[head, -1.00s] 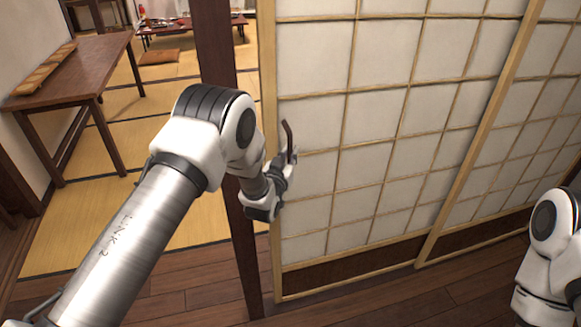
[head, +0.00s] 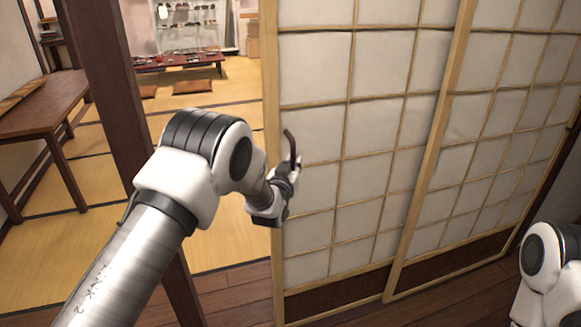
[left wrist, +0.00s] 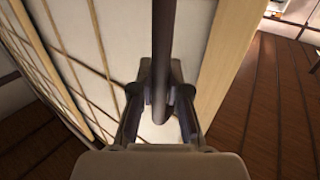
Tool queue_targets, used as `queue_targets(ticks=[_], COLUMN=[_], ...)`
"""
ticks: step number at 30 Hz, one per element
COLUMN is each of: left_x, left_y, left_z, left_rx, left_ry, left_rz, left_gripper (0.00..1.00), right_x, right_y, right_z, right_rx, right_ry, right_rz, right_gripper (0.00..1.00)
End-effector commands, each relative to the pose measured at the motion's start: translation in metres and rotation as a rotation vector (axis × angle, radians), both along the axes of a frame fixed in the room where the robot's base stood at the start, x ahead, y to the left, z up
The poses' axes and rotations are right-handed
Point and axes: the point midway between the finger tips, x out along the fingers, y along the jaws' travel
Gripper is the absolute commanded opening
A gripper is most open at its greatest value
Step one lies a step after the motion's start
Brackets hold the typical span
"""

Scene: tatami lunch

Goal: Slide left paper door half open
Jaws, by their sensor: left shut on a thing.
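The left paper door (head: 315,190) is a pale panel with a wooden lattice. Its left edge stands apart from the dark post (head: 110,100), leaving an opening onto the tatami room. A dark, curved handle (head: 290,142) sticks out near the door's left edge. My left gripper (head: 284,186) is at this handle. In the left wrist view the handle (left wrist: 163,60) runs down between the fingers of my left gripper (left wrist: 160,105), which is shut on it. Only my right arm shows at the lower right; its gripper is out of view.
A second lattice panel (head: 490,150) stands to the right, overlapping the first. Through the opening are a wooden side table (head: 45,105), tatami floor (head: 205,110), a low dark table (head: 180,63) and a shelf with small items (head: 190,25). Dark floorboards (head: 240,290) lie in front.

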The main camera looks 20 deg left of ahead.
Motion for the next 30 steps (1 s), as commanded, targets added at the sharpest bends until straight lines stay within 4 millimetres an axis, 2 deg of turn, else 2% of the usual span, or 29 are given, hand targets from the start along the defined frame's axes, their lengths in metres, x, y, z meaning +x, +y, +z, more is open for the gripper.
queue_targets(ticks=[9, 10, 12, 23, 26, 30], left_x=[0.0, 0.0, 0.0, -0.003, -0.016, -0.049], left_y=[0.0, 0.0, 0.0, 0.0, -0.001, -0.001], left_z=[0.0, 0.0, 0.0, 0.0, -0.001, -0.001], left_rx=[-0.001, -0.001, -0.001, -0.001, 0.0, 0.001], left_ry=[0.001, 0.001, 0.001, 0.001, 0.003, 0.005], left_rz=[0.0, 0.0, 0.0, 0.0, 0.0, -0.001], left_gripper=[0.0, 0.18, 0.41, 0.41, 0.41, 0.41], right_x=[0.0, 0.0, 0.0, 0.0, 0.0, 0.0], right_y=[0.0, 0.0, 0.0, 0.0, 0.0, 0.0], right_z=[0.0, 0.0, 0.0, 0.0, 0.0, 0.0], right_rx=[0.0, 0.0, 0.0, 0.0, 0.0, 0.0], right_ry=[0.0, 0.0, 0.0, 0.0, 0.0, 0.0], right_rz=[0.0, 0.0, 0.0, 0.0, 0.0, 0.0], right_gripper=[0.4, 0.4, 0.4, 0.4, 0.4, 0.4])
